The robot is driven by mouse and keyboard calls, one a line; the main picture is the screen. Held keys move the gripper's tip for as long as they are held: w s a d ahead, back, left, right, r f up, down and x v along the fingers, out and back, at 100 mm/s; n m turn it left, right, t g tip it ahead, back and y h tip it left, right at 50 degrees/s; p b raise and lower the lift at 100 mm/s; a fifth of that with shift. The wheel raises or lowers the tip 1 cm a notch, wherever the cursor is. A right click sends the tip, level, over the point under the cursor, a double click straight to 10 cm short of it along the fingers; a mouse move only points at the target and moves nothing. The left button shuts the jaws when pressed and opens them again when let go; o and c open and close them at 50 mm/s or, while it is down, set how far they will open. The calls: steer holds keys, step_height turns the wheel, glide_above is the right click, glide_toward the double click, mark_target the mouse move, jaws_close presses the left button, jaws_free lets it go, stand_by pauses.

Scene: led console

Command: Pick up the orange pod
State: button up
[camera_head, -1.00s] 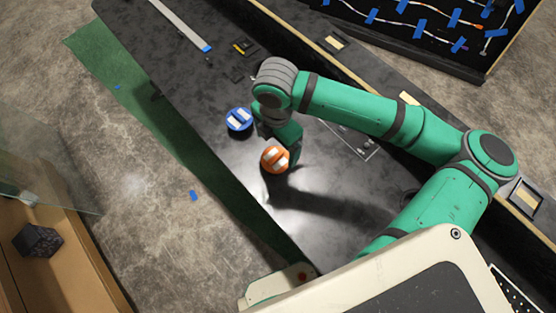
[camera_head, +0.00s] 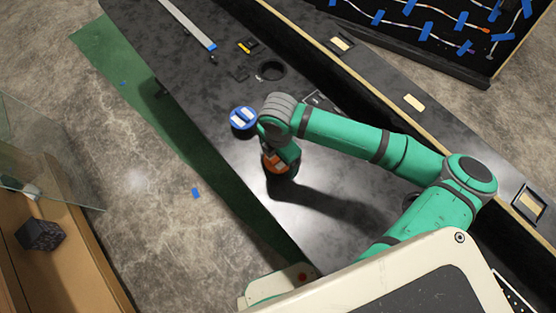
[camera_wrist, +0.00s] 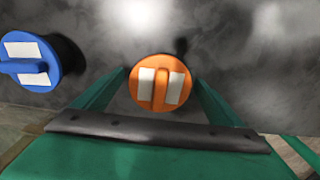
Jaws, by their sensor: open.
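The orange pod (camera_head: 272,168) stands on the dark tabletop, with a raised orange bar and white patches on its round top. In the head view my wrist and gripper (camera_head: 290,153) cover part of it. In the wrist view the orange pod (camera_wrist: 161,101) shows whole, between the two green fingers of my gripper (camera_wrist: 161,78). The fingers are apart, one on each side, and the gripper is empty. I cannot tell how far the fingertips are above the table or whether they touch the pod.
A similar blue pod (camera_head: 243,118) stands close by, to the upper left of my gripper; it also shows at the left of the wrist view (camera_wrist: 27,62). A round dark hole (camera_head: 271,70) lies further up the table. The tabletop (camera_head: 235,185) below the orange pod is clear.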

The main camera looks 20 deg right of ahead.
steer(key=c, duration=1.1)
steer(key=shift+w+r, duration=0.1)
steer(key=shift+w, duration=0.05)
steer(key=shift+c, duration=0.2)
